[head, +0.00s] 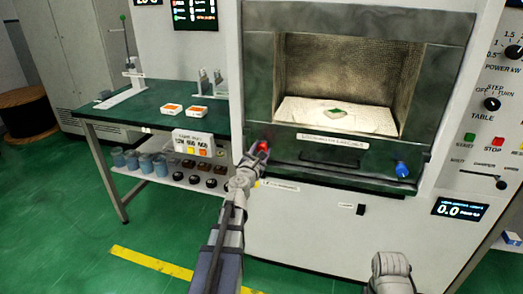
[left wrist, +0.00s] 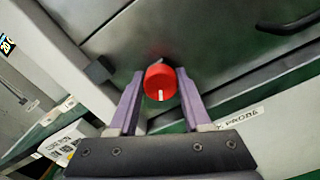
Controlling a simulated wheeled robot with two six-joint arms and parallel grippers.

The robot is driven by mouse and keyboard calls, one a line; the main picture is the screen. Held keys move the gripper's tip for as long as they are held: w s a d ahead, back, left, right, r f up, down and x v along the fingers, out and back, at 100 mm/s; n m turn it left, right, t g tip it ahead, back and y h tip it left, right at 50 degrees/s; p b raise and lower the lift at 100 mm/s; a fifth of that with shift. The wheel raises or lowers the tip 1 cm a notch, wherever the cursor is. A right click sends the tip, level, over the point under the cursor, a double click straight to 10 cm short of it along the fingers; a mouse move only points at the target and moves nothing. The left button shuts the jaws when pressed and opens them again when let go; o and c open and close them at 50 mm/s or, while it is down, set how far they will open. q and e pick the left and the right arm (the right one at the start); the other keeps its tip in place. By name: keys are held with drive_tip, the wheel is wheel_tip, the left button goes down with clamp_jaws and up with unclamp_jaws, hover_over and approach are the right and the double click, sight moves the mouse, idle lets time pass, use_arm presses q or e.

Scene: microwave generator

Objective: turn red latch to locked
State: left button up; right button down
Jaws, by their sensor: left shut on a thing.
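The red latch (head: 264,146) is a round knob at the lower left of the microwave chamber's front frame. In the left wrist view the red latch (left wrist: 160,80) sits between my two fingers, with a white mark on its face pointing down in that picture. My left gripper (head: 258,152) is at the latch and shut on it; its fingers also show on both sides of the knob in the left wrist view (left wrist: 161,88). A blue knob (head: 402,168) sits at the frame's lower right. My right gripper's fingers are not seen; only a pale arm part shows at the bottom.
The chamber (head: 345,80) stands open to view, with a small green-topped item (head: 335,112) on its light floor. A green-topped table (head: 150,97) with trays stands left. A control panel (head: 492,104) with dials and buttons is right.

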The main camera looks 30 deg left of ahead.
use_arm(q)
drive_tip(key=shift+d, duration=0.1)
clamp_jaws()
drive_tip(key=shift+m, duration=0.3)
drive_tip(key=m, duration=0.3)
drive_tip(key=shift+m, duration=0.3)
drive_tip(key=m, duration=0.4)
drive_tip(key=shift+m, duration=0.3)
drive_tip(key=m, duration=0.4)
drive_tip(key=shift+m, duration=2.6)
drive_tip(key=o, duration=0.7)
unclamp_jaws()
